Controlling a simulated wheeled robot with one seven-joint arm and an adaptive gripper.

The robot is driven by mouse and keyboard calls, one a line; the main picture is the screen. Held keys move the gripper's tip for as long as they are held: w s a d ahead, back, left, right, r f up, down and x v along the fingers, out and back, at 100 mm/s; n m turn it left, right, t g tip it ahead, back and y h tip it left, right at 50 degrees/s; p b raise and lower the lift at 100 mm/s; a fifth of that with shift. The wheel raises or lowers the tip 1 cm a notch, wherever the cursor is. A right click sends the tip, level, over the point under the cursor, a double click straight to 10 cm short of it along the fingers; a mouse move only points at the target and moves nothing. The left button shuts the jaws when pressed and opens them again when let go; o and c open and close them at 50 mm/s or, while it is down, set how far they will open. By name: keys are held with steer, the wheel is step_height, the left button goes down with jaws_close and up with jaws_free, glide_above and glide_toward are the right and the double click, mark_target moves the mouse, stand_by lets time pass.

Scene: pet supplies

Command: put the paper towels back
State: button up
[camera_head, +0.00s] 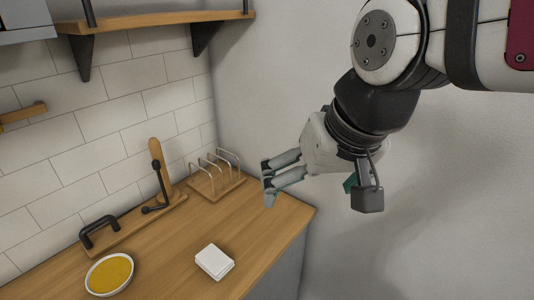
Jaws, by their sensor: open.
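A small white block (214,262), which may be the folded paper towels, lies flat on the wooden counter near its front. A wooden rack with upright metal wire loops (216,178) stands in the back right corner of the counter, with nothing visible between its loops. My gripper (267,182) is open and empty. It appears above the right end of the counter, to the right of the rack in the picture, pointing left and apart from the white block.
A white bowl with yellow contents (109,274) stands left of the block. A wooden board with black handles (135,220) is along the tiled wall. A wooden shelf (150,20) hangs above. The counter's right edge meets a bare grey wall (440,210).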

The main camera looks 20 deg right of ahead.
steer(key=shift+n+t+h, duration=0.3)
steer(key=shift+n+t, duration=0.1)
steer(key=shift+n, duration=0.3)
steer(key=shift+s+d+r, duration=0.1)
steer(key=shift+s+d, duration=0.2)
steer(key=shift+s, duration=0.35)
steer(key=shift+s+d+r, duration=0.1)
steer(key=shift+s+d, duration=0.15)
steer(key=shift+s, duration=0.4)
steer(key=shift+s+d, duration=0.3)
steer(key=shift+s, duration=0.35)
